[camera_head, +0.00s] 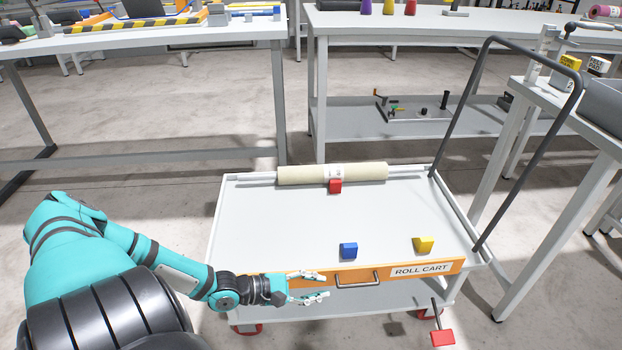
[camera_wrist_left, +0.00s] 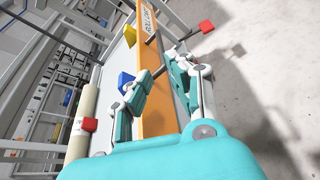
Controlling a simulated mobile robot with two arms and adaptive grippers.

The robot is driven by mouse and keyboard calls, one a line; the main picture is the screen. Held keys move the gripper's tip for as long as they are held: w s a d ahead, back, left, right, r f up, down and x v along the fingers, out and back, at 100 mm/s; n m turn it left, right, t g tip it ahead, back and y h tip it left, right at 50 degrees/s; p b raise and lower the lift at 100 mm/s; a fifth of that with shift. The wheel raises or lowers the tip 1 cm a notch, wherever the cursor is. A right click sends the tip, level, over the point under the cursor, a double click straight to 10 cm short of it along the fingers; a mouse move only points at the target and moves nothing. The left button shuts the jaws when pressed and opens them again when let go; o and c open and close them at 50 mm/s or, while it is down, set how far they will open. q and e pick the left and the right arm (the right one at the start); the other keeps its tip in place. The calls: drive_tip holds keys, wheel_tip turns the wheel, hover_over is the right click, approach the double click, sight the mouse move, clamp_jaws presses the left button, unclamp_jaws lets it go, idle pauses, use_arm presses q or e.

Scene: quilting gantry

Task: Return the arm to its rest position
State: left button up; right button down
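My left arm reaches in from the left in the head view. Its left gripper (camera_head: 324,286) is at the front edge of the white roll cart (camera_head: 270,222), near the orange front panel (camera_head: 425,271) and left of the drawer handle (camera_head: 357,279). The fingers are apart with nothing held between them. In the left wrist view the open left gripper (camera_wrist_left: 165,80) shows with the orange panel (camera_wrist_left: 155,112) behind the gap. I cannot tell whether a finger touches the cart. My right gripper is not in view.
On the cart lie a cream roll (camera_head: 300,174), a red block (camera_head: 335,187), a blue block (camera_head: 348,250) and a yellow block (camera_head: 424,244). A red pedal (camera_head: 442,338) juts out at front right. Workbenches stand behind and right. Floor left of the cart is clear.

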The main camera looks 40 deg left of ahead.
use_arm(q)
drive_tip(key=shift+s+a+r, duration=0.25)
drive_tip(key=shift+s+a, duration=0.1)
drive_tip(key=shift+s, duration=0.2)
drive_tip(key=shift+d, duration=0.1)
